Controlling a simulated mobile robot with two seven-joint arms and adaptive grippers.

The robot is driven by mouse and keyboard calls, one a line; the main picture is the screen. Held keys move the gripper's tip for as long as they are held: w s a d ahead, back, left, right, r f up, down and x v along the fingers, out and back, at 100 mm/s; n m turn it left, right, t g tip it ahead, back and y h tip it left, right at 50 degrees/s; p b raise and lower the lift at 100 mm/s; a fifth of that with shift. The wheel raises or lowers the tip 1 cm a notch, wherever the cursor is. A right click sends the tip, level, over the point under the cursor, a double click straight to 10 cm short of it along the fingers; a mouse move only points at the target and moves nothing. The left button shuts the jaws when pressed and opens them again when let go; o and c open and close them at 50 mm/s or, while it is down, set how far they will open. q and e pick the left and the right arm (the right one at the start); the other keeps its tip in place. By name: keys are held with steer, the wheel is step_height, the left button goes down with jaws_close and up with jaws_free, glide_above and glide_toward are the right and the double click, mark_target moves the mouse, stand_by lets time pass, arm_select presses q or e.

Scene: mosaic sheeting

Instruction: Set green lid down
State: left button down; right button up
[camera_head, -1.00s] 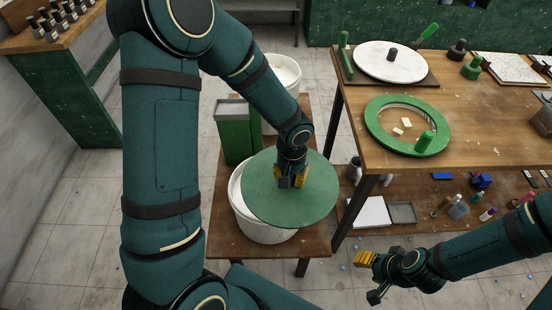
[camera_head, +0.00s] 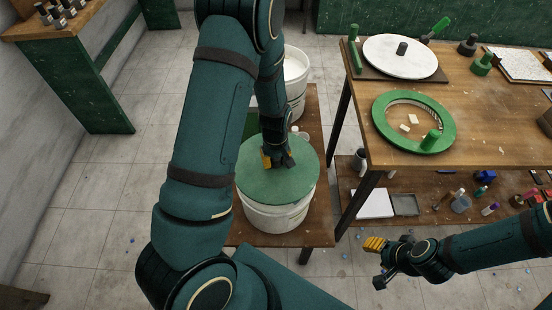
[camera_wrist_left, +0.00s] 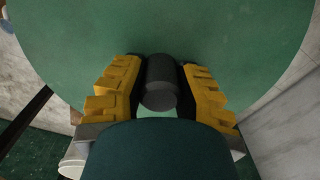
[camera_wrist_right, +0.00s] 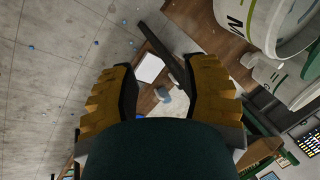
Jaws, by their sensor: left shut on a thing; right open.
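The round green lid (camera_head: 285,180) is over the white bucket (camera_head: 275,218) on the low wooden stand. It covers most of the bucket's mouth; whether it rests on the rim or hangs just above it I cannot tell. My left gripper (camera_head: 277,160) is on top of the lid. In the left wrist view its yellow fingers (camera_wrist_left: 160,85) are shut on the dark knob (camera_wrist_left: 161,82) in the middle of the green lid (camera_wrist_left: 200,30). My right gripper (camera_head: 375,263) is open and empty, low in front of the workbench; its fingers also show apart in the right wrist view (camera_wrist_right: 165,85).
A second white bucket (camera_head: 296,75) stands behind on the stand (camera_head: 318,222). The wooden workbench (camera_head: 500,130) to the right holds a green ring (camera_head: 383,126) and a white disc (camera_head: 400,48). A lower shelf holds bottles and a white sheet (camera_head: 372,204).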

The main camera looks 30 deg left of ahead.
mark_target(276, 170)
arm_select(q)
steer(key=shift+f+b, duration=2)
steer(key=shift+f, duration=0.8)
arm_select(e)
steer(key=shift+s+a+f, duration=0.1)
steer(key=shift+s+f, duration=0.15)
steer(key=shift+f, duration=0.5)
steer(key=shift+s+f, duration=0.25)
steer(key=shift+f, duration=0.5)
steer(key=shift+s+a+f, duration=0.1)
steer(key=shift+s+f, duration=0.15)
steer(key=shift+f, duration=0.5)
arm_select(q)
steer(key=shift+f+b, duration=0.45)
steer(key=shift+f, duration=0.1)
arm_select(e)
steer(key=shift+f, duration=0.45)
arm_select(q)
steer(key=c, duration=0.7)
jaws_free()
steer(key=shift+c, duration=0.2)
step_height(276, 170, up, 12)
steer(key=shift+r, duration=0.1)
arm_select(e)
steer(key=shift+s+g, duration=0.1)
steer(key=shift+g, duration=0.2)
